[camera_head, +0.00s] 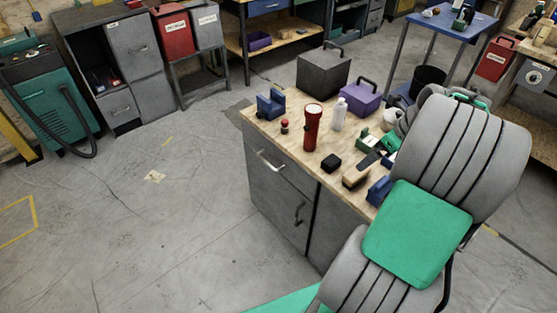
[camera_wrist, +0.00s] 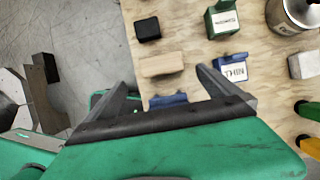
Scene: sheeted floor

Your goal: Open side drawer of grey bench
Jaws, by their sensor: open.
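The grey bench (camera_head: 275,200) with a wooden top stands in the middle of the head view. Its side facing left has a drawer front (camera_head: 282,170) with a pale bar handle (camera_head: 268,160) near the top edge. A lower panel (camera_head: 272,208) has a dark handle (camera_head: 299,214). The drawer looks closed. My gripper (camera_wrist: 162,82) shows in the wrist view, with its two fingers spread and nothing between them, above the bench top and its small items. In the head view my arm hides the bench's right part, and the gripper cannot be made out.
On the top are a red flashlight (camera_head: 312,127), a white bottle (camera_head: 339,114), a blue holder (camera_head: 270,104), a purple box (camera_head: 360,97) and small blocks. A dark case (camera_head: 323,72) stands at the back.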

